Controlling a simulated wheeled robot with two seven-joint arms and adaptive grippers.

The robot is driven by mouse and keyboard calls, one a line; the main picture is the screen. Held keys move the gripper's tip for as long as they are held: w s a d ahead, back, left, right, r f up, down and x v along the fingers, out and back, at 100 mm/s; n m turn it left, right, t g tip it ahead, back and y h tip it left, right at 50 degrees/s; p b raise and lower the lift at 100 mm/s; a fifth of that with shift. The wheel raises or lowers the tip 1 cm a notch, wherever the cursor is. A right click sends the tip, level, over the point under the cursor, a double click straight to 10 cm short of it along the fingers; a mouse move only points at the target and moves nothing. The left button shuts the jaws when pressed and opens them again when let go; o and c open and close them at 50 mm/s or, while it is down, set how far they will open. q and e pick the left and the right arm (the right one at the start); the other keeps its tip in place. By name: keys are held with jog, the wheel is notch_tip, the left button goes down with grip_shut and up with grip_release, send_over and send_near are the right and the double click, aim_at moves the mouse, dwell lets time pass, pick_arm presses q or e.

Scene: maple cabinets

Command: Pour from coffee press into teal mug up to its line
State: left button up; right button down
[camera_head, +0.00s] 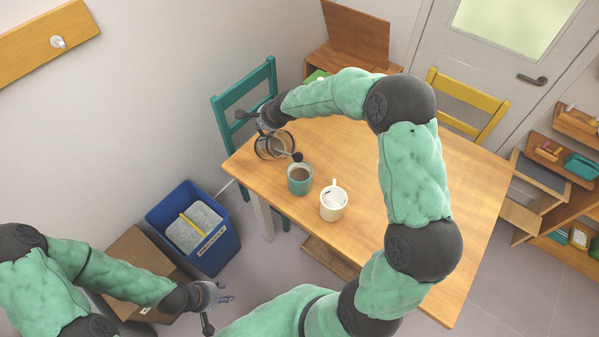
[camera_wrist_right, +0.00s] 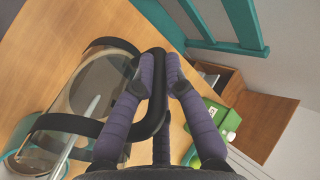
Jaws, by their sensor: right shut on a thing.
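The coffee press (camera_head: 275,145), glass with dark bands, is tilted over the table's near-left edge, its dark knob toward the teal mug. My right gripper (camera_head: 268,117) is shut on its black handle; the right wrist view shows the purple fingers (camera_wrist_right: 157,75) on the handle and the glass body (camera_wrist_right: 92,88) at left. The teal mug (camera_head: 299,181) stands upright just below the press, with brown liquid inside. Its line and any stream cannot be made out. My left gripper (camera_head: 218,298) is open and empty, low and left, away from the table.
A white mug (camera_head: 333,205) stands beside the teal mug, with something thin in it. A teal chair (camera_head: 228,100) is behind the press, a yellow chair (camera_head: 468,92) at the far side. A blue bin (camera_head: 208,248) and cardboard box (camera_head: 137,250) are on the floor. The table's right part (camera_head: 480,200) is clear.

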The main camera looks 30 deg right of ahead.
jog(key=shift+w+r, duration=0.1)
jog(key=shift+w, duration=0.1)
jog(key=shift+w+a+g, duration=0.1)
jog(key=shift+w+g, duration=0.25)
jog(key=shift+g, duration=0.25)
jog(key=shift+w+a+f+g+h+p, duration=0.15)
jog(key=shift+w+f+g+h+p, duration=0.1)
jog(key=shift+w+f+g+p, duration=0.7)
jog(key=shift+w+a+f+g+h+p, duration=0.25)
jog(key=shift+w+f+g+p, duration=0.35)
jog(key=shift+f+g+p, duration=0.65)
jog(key=shift+w+a+f+g+h+p, duration=0.1)
jog(key=shift+w+f+g+h+p, duration=0.2)
jog(key=shift+w+f+g+p, duration=0.8)
jog(key=shift+s+f+g, duration=0.3)
